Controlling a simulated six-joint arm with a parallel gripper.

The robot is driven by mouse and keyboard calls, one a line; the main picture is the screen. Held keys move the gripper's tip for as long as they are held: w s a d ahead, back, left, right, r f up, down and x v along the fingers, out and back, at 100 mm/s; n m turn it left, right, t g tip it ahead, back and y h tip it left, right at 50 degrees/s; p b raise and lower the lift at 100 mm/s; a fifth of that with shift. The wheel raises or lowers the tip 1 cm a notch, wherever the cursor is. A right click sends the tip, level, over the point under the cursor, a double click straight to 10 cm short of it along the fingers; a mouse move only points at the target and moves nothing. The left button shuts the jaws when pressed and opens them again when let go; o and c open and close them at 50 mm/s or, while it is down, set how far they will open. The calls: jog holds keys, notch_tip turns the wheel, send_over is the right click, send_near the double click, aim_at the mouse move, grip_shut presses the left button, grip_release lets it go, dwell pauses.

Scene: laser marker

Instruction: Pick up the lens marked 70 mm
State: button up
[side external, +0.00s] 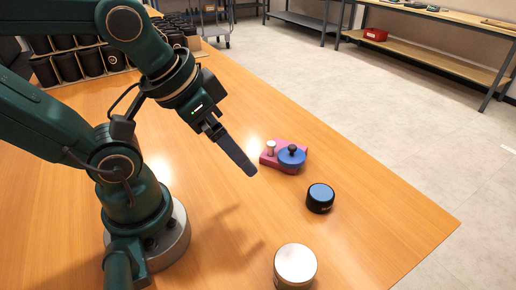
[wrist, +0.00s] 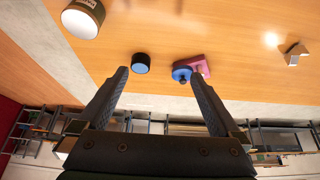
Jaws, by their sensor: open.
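A short black cylinder with a blue top (side external: 320,198) stands upright on the table; it looks like a lens, and it also shows in the wrist view (wrist: 141,64). A larger silver cylinder with a pale top (side external: 295,264) stands near the front edge of the side view; in the wrist view (wrist: 82,20) it has a dark band with print. I cannot read 70 mm on either. My gripper (side external: 248,168) is above the table, left of the black cylinder and apart from it. In the wrist view its two fingers (wrist: 160,74) are spread with nothing between them.
A pink block with a blue round part and a dark knob (side external: 291,157) sits behind the black cylinder. Black bins (side external: 85,60) stand at the back left of the wooden table (side external: 400,225). The table right of the cylinders is clear up to its edge.

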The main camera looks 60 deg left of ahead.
jog(key=w+a+r+m+g+y, duration=0.2)
jog(key=w+a+r+m+y, duration=0.15)
jog(key=m, duration=0.45)
jog(key=m+t+y, duration=0.1)
jog(key=m+y, duration=0.5)
jog(key=m, duration=0.6)
send_over(323, 205)
jog(key=a, duration=0.3)
jog(key=f, duration=0.9)
jog(key=shift+w+d, duration=0.1)
jog(key=shift+d, duration=0.1)
jog(key=d+f+m, duration=0.1)
jog(key=f, duration=0.1)
jog(key=d+f+m+t, duration=0.1)
jog(key=d+f, duration=0.1)
jog(key=shift+d+m+y, duration=0.1)
jog(key=shift+m+y, duration=0.2)
jog(key=shift+y, duration=0.05)
jog(key=f, duration=0.1)
jog(key=s+d+f+m+t, duration=0.1)
jog(key=f, duration=0.1)
jog(key=s+d+f+m, duration=0.1)
jog(key=shift+s+d+f, duration=0.1)
jog(key=shift+f, duration=0.15)
jog(key=shift+x, duration=2.35)
jog(key=shift+r, duration=0.1)
jog(key=c, duration=1.6)
